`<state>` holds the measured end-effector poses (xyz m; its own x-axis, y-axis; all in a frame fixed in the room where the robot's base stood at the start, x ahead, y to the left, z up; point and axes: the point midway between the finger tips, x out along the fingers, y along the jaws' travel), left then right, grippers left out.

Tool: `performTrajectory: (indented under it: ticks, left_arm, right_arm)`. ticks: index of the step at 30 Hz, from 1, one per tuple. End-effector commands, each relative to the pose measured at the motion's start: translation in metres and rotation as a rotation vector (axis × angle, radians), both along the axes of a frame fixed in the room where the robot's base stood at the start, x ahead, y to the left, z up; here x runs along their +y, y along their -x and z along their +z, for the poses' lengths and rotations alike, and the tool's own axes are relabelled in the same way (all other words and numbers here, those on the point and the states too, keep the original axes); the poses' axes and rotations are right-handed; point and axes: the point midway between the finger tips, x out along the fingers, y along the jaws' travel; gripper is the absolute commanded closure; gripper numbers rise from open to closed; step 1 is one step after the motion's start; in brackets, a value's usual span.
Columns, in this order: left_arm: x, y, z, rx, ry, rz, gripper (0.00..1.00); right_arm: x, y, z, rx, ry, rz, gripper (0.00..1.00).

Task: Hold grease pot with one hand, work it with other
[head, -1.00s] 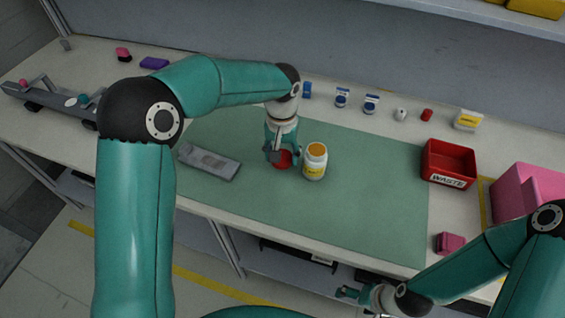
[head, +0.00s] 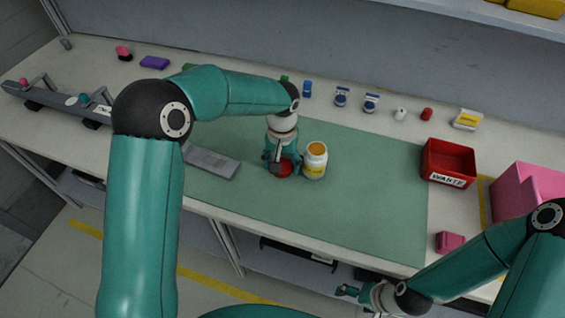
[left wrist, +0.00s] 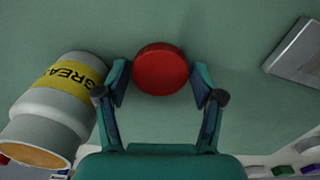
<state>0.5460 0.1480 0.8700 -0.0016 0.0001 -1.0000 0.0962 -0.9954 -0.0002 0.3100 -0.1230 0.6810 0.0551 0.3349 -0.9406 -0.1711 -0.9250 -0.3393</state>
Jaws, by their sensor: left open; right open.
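The grease pot (head: 314,165), white with a yellow label and an orange top surface, stands upright on the green mat. In the left wrist view the pot (left wrist: 60,105) is at the left, outside my left gripper, and its label partly reads "GREASE". A round red lid-like disc (head: 284,169) lies on the mat just left of the pot. My left gripper (head: 279,160) is low over the disc. In the left wrist view its open fingers (left wrist: 161,78) stand either side of the disc (left wrist: 161,68), with gaps showing. My right gripper (head: 347,291) is open and empty beyond the table's front edge.
A grey plate (head: 212,162) lies left on the green mat (head: 370,205). Small bottles and other items line the back. The mat right of the pot is clear.

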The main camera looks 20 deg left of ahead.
Motion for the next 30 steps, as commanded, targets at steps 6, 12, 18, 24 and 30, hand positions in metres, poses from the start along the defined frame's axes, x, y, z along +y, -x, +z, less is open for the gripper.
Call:
performTrajectory:
  ticks: [6,12,18,24,30]
  left_arm:
    - [0.000,-0.001,0.010,-0.003,0.000,0.001,0.32]
    - [0.000,-0.001,0.043,-0.005,0.001,0.000,0.32]
    - [0.000,-0.001,0.085,-0.005,0.001,0.001,0.32]
    - [0.000,0.000,0.113,-0.002,0.001,0.001,0.32]
    - [0.001,0.000,0.122,0.000,0.001,0.001,0.32]
  right_arm:
    - [0.000,0.000,0.001,0.000,0.000,0.000,0.16]
    - [0.000,0.000,-0.003,0.000,0.000,0.000,0.16]
    - [0.000,0.000,-0.004,0.000,0.000,0.000,0.16]
    - [0.000,0.000,-0.004,0.000,0.000,0.000,0.16]
    - [0.000,0.000,-0.004,0.000,0.000,0.000,0.16]
